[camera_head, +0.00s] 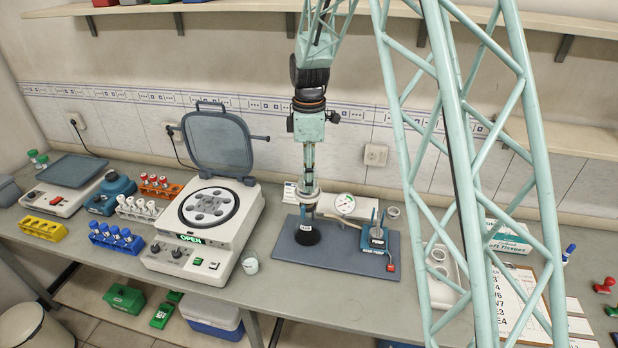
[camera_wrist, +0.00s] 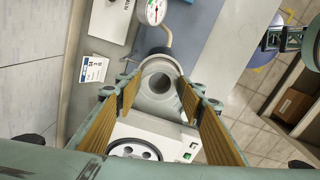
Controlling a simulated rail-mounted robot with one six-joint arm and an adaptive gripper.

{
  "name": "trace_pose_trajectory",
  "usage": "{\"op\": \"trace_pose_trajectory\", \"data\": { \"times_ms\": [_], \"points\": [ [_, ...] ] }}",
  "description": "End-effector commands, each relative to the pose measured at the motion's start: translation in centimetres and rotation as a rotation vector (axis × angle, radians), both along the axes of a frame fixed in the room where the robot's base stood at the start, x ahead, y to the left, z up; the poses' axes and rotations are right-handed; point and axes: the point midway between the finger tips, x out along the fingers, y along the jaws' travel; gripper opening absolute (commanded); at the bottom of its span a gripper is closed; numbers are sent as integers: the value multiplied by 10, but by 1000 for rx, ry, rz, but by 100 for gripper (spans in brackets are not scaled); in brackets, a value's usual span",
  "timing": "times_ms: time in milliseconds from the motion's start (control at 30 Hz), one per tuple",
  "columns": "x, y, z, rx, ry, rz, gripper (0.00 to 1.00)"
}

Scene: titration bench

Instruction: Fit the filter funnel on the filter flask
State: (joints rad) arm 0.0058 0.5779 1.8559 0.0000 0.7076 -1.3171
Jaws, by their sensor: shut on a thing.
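My gripper (camera_head: 309,172) points straight down over the blue-grey mat (camera_head: 345,252) in the head view. It is shut on the white filter funnel (camera_head: 308,192). In the wrist view the funnel (camera_wrist: 157,77) shows from above as a pale round cup with a dark opening, between the tan pads of my gripper (camera_wrist: 160,98). The filter flask (camera_head: 307,233), with a dark rounded lower part, stands upright on the mat directly below the funnel. In the head view they line up closely; I cannot tell whether the funnel is seated or just above the neck.
A pressure gauge (camera_head: 344,204) and a blue pump unit (camera_head: 376,240) are right of the flask. The centrifuge (camera_head: 205,225) with raised lid stands left, a small white cup (camera_head: 250,265) beside it. A clipboard (camera_head: 515,300) lies further right. The bench front by the mat is clear.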

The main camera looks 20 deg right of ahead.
Motion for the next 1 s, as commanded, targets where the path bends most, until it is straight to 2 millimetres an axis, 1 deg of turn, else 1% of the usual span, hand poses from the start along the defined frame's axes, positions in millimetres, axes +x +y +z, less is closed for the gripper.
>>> {"op": "trace_pose_trajectory", "data": {
  "times_ms": [967, 1000],
  "points": [
    [0, 0, -3, 0, 0, 0, 25],
    [0, 0, -3, 0, 0, 0, 37]
  ]
}}
